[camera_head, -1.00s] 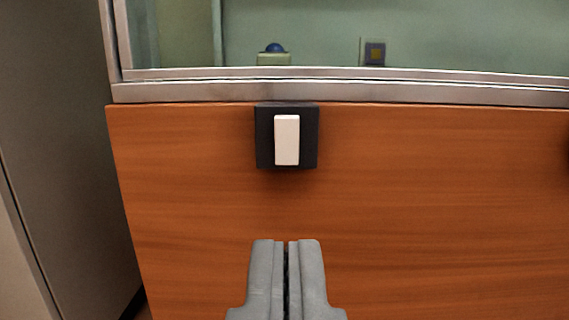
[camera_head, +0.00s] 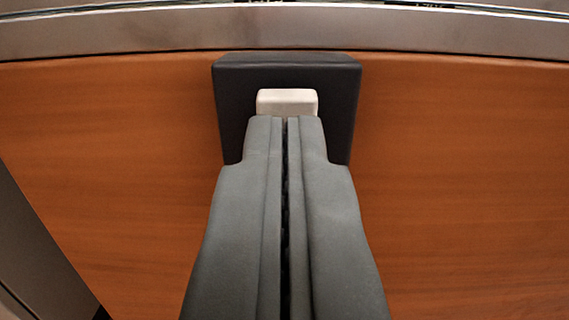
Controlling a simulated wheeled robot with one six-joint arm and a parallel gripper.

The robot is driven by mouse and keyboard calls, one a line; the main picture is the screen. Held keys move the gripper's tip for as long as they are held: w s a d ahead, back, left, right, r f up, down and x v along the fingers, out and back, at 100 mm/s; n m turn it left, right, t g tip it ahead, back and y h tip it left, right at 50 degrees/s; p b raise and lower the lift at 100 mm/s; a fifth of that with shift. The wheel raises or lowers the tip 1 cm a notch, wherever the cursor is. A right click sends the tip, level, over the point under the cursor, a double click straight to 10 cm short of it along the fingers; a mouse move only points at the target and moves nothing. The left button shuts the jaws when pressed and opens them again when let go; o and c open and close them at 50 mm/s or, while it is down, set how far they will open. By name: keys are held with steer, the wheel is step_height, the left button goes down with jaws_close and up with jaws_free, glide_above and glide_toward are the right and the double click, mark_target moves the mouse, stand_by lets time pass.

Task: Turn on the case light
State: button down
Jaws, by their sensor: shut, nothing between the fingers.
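The light switch is a white rocker (camera_head: 287,101) on a black square plate (camera_head: 232,105), fixed to the wooden front of the case. Only the top of the rocker shows; my gripper covers its lower part. My gripper (camera_head: 286,122) is shut and empty, its fingertips in front of the lower part of the rocker. They look very near or touching; I cannot tell which. I cannot see whether the rocker is pressed in, and no lit lamp is in view.
The wooden panel (camera_head: 450,170) of the case spreads to both sides and is bare. A metal frame edge (camera_head: 420,28) runs across above the switch. A grey surface (camera_head: 35,260) stands at the lower left.

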steer(key=shift+w+r, duration=0.15)
steer(key=shift+w, duration=0.1)
